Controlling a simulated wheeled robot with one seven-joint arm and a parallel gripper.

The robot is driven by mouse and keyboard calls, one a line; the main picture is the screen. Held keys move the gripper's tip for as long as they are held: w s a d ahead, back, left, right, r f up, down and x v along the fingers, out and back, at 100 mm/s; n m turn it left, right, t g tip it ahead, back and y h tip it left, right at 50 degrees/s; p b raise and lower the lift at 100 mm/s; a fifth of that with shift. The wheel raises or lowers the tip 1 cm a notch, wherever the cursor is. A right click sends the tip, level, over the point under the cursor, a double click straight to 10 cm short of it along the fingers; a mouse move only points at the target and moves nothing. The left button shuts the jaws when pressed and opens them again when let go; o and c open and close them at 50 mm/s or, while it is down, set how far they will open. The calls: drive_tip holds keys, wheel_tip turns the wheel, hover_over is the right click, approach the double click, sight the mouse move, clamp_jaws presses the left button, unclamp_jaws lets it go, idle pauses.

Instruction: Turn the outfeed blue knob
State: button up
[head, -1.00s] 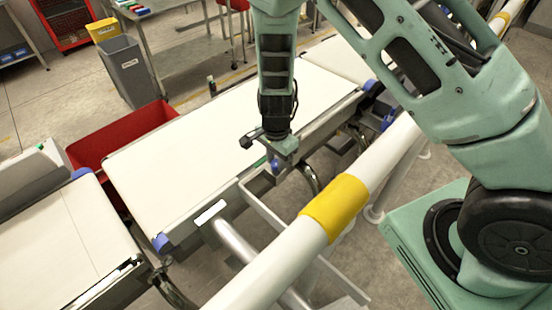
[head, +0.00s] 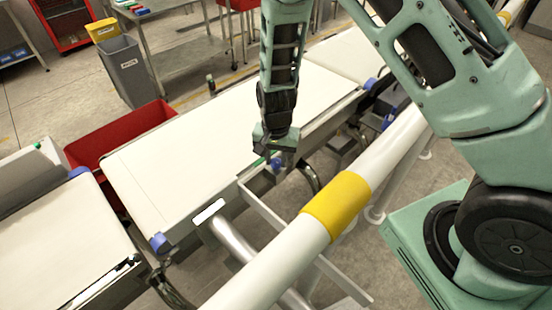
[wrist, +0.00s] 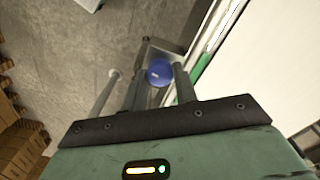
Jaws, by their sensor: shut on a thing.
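The blue knob (wrist: 159,72) shows between the two fingers of my gripper (wrist: 158,80) in the wrist view, its round face towards the camera. My gripper is shut on it, with one finger on each side. In the head view, the same blue knob (head: 276,164) is partly visible just under my gripper (head: 275,157), at the near side of the middle belt (head: 200,140). The fingertips are mostly hidden there by my wrist. The frames do not clearly show how far the knob is turned.
A white rail with a yellow band (head: 337,205) runs between my base and the belts. Other blue parts sit at the belt corners, one at the near left (head: 161,243). A red bin (head: 115,135) stands behind the belt.

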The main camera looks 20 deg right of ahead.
sight(276, 161)
drive_tip(key=shift+n, duration=1)
drive_tip(key=o, duration=1)
drive_tip(key=shift+c, duration=0.2)
drive_tip(key=shift+r, duration=0.1)
wheel_tip(276, 161, up, 17)
drive_tip(key=b, duration=0.2)
drive_tip(key=shift+r, duration=0.15)
